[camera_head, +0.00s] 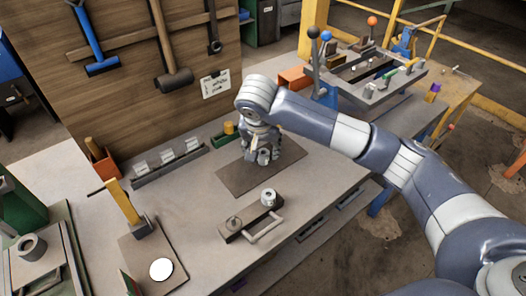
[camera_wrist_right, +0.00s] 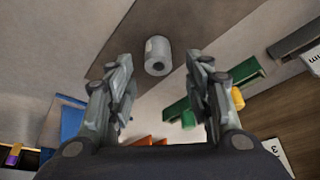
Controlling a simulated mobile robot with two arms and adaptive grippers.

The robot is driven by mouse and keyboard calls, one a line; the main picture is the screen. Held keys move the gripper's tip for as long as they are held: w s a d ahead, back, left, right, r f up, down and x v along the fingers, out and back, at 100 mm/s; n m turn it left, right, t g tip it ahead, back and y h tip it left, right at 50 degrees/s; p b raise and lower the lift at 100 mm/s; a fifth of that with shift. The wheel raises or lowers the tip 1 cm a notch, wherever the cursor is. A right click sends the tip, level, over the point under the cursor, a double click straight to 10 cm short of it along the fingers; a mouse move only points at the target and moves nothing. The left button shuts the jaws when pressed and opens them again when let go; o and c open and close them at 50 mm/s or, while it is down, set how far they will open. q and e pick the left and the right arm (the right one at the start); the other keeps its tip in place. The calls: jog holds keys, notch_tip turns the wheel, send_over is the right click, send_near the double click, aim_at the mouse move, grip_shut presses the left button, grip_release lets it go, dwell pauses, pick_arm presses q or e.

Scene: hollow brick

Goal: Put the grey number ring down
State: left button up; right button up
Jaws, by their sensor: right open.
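A grey ring (camera_wrist_right: 158,55), a short thick cylinder with a dark hole in one end, rests on a brown mat (camera_wrist_right: 118,45). Any number on it is not legible; a pale patch shows on its side. My right gripper (camera_wrist_right: 163,88) is open, its two fingers apart with the ring beyond and between their tips, touching neither. In the head view my right gripper (camera_head: 262,152) is low over the brown mat (camera_head: 240,182) on the bench, largely covering the ring. My left gripper is not in view.
A wooden tray (camera_head: 234,234) with a handle and another grey ring (camera_head: 268,197) stands nearer. A green bin (camera_head: 222,140) with a yellow piece and a dark labelled rack (camera_head: 158,172) lie behind left. A yellow-handled tool (camera_head: 122,203) stands left.

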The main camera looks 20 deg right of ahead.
jog(key=v, duration=0.8)
jog(key=shift+b, duration=0.4)
jog(key=shift+f, duration=0.1)
